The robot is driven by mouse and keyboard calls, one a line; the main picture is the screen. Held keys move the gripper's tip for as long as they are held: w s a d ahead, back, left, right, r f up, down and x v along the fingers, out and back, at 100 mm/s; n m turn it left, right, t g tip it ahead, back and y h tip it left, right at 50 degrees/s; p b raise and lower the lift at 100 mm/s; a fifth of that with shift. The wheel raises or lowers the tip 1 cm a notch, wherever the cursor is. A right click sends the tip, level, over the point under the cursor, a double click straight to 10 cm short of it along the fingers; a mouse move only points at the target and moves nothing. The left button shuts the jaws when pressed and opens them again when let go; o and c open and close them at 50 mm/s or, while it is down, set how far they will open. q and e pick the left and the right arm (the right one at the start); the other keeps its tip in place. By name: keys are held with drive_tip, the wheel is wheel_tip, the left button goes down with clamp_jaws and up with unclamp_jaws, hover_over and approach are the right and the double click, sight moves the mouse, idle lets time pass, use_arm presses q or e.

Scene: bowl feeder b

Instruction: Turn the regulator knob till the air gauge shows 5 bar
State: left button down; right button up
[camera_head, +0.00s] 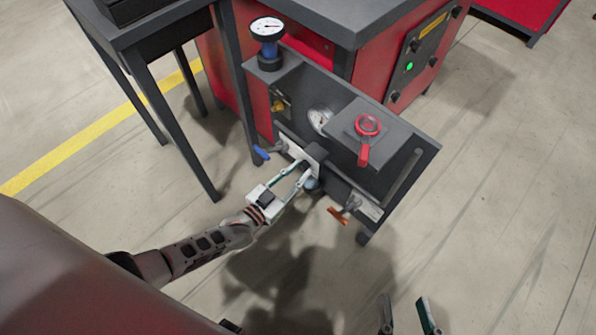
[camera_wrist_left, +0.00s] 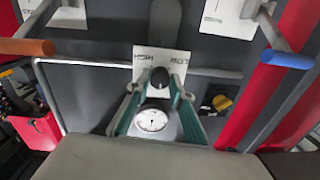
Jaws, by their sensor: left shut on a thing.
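My left gripper (camera_head: 304,170) reaches the front of the grey panel and is shut on a dark knob (camera_wrist_left: 160,77). In the left wrist view its fingers lie on either side of that knob, in front of a white plate (camera_wrist_left: 146,57) lettered HIGH and LOW upside down. In the head view the fingers mostly hide the knob. A white-faced dial gauge (camera_wrist_left: 152,121) shows between the fingers in the wrist view; a dial is also on the panel in the head view (camera_head: 320,119). Its reading is too small to tell. My right gripper (camera_head: 407,312) is empty, fingers apart, at the bottom edge.
A blue-handled lever (camera_head: 262,153) and an orange-handled lever (camera_head: 338,216) flank the left gripper. A red-handled valve (camera_head: 367,127) sits on the panel's top. Another gauge (camera_head: 267,27) stands at the back left. A dark table (camera_head: 150,40) is at the left. Floor in front is clear.

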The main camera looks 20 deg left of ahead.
idle(0.3)
use_arm(q)
drive_tip(key=c, duration=1.8)
unclamp_jaws()
drive_tip(key=shift+o, duration=0.2)
drive_tip(key=v, duration=1.2)
